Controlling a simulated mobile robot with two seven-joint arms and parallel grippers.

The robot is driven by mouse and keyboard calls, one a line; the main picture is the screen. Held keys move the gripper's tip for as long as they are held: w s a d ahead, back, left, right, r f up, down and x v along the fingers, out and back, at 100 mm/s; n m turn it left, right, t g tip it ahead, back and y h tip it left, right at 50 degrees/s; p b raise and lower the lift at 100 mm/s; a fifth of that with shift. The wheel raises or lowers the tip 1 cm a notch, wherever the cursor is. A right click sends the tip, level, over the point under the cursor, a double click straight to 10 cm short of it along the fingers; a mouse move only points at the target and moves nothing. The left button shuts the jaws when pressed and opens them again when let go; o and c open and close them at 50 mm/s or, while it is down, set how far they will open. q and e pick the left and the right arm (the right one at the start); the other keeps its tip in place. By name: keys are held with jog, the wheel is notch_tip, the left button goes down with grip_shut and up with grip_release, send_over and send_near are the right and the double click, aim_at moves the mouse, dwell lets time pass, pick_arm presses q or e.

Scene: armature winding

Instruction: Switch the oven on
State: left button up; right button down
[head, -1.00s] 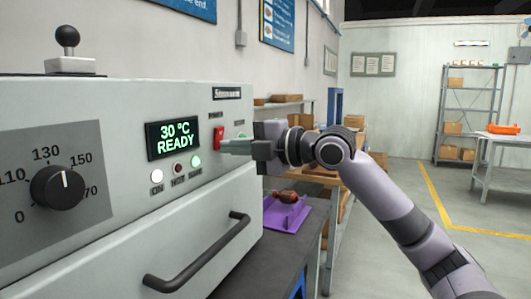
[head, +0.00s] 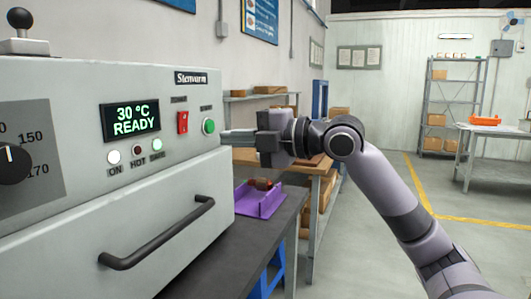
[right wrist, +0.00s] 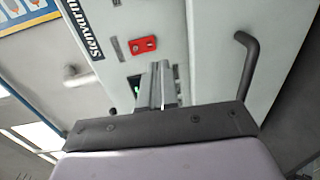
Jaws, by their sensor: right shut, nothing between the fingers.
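The grey oven (head: 60,175) fills the left of the head view. Its display (head: 131,121) reads "30 °C READY". A red rocker switch (head: 182,122) and a green button (head: 208,126) sit right of the display. My right gripper (head: 226,136) is shut and empty, its tips just right of the green button; contact cannot be told. The right wrist view shows the red switch (right wrist: 143,45) beside the fingers (right wrist: 157,86). My left gripper is out of view.
The oven door handle (head: 160,235) sticks out below the panel. A purple tray (head: 260,203) with a brown part stands on the dark bench (head: 220,246) right of the oven. A temperature dial (head: 12,163) is at far left.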

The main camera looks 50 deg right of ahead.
jog(key=shift+f+b+v, duration=0.2)
jog(key=shift+b+v, duration=0.05)
jog(key=shift+v, duration=0.7)
jog(key=shift+f+b+v, duration=0.15)
jog(key=shift+b+v, duration=0.15)
jog(key=shift+v, duration=0.6)
jog(key=shift+f+b+v, duration=0.2)
jog(key=shift+b+v, duration=0.05)
jog(key=shift+v, duration=0.7)
